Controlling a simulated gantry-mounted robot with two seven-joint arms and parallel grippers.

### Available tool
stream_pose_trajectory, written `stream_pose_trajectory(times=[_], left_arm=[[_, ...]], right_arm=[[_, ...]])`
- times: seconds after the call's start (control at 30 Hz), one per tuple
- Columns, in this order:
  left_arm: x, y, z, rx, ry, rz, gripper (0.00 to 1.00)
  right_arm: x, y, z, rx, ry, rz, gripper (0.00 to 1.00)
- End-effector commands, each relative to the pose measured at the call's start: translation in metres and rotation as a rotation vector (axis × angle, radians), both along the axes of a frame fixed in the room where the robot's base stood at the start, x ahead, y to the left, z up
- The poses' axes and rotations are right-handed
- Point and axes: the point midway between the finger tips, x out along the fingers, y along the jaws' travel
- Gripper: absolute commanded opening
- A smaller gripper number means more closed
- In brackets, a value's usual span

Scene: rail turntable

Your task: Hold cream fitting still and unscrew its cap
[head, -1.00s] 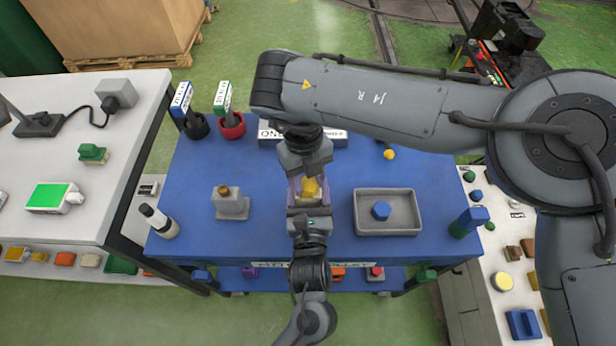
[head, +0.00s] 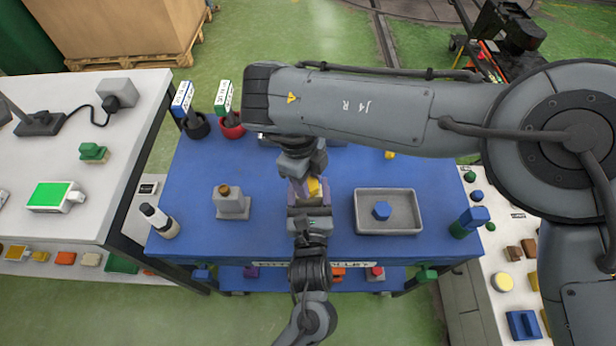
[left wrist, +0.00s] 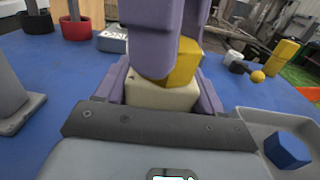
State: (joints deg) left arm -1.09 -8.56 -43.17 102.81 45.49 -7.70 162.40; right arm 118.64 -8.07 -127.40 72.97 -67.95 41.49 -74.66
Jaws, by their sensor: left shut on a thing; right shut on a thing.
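The cream fitting (left wrist: 160,97) shows low between the purple fingers of my left gripper (left wrist: 164,92), which is shut on it from the front side of the table. Its yellow cap (left wrist: 187,62) sits on top and also shows in the head view (head: 314,187). My right gripper (left wrist: 163,50) is shut on the cap from above. One purple finger covers much of the cap. In the head view, my right gripper (head: 307,178) and left gripper (head: 308,197) meet mid-table, and the fitting is hidden there. I cannot tell whether the cap's thread is still engaged.
A grey tray (head: 411,217) with a blue block (head: 381,211) is right of the grippers. A grey stand (head: 231,204) and a white bottle (head: 157,221) are at left. Black and red cups (head: 232,130) stand behind. Blue tabletop (head: 270,220) is bare between stand and grippers.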

Motion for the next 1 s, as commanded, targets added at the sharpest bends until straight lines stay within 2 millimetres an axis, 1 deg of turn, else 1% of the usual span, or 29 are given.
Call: stream_pose_trajectory(times=[0.1, 0.37, 0.47, 0.6, 0.73, 0.83, 1.0], left_arm=[[0.0000, 0.0000, 0.0000, 0.000, 0.000, 0.000, 0.13], [0.0000, 0.0000, 0.0000, 0.000, 0.000, 0.000, 0.13], [0.0000, 0.0000, 0.0000, 0.000, 0.000, 0.000, 0.13], [0.0000, 0.0000, 0.0000, 0.000, 0.000, 0.000, 0.13], [0.0000, 0.0000, 0.0000, 0.000, 0.000, 0.000, 0.13], [0.0000, 0.0000, 0.0000, 0.000, 0.000, 0.000, 0.13], [0.0000, -0.0001, 0.0000, 0.000, 0.000, 0.000, 0.13]], right_arm=[[-0.0002, 0.0002, -0.0004, 0.000, 0.000, 0.029, 0.10], [-0.0002, 0.0002, -0.0004, 0.000, 0.001, 0.038, 0.10], [-0.0004, 0.0002, -0.0001, 0.000, -0.001, 0.114, 0.10], [-0.0010, -0.0003, 0.0000, -0.002, 0.000, 0.314, 0.10], [-0.0012, -0.0001, -0.0003, -0.001, 0.000, 0.472, 0.10], [-0.0015, 0.0003, -0.0005, 0.000, 0.001, 0.537, 0.10], [-0.0014, 0.0003, -0.0007, 0.001, 0.002, 0.551, 0.10]])
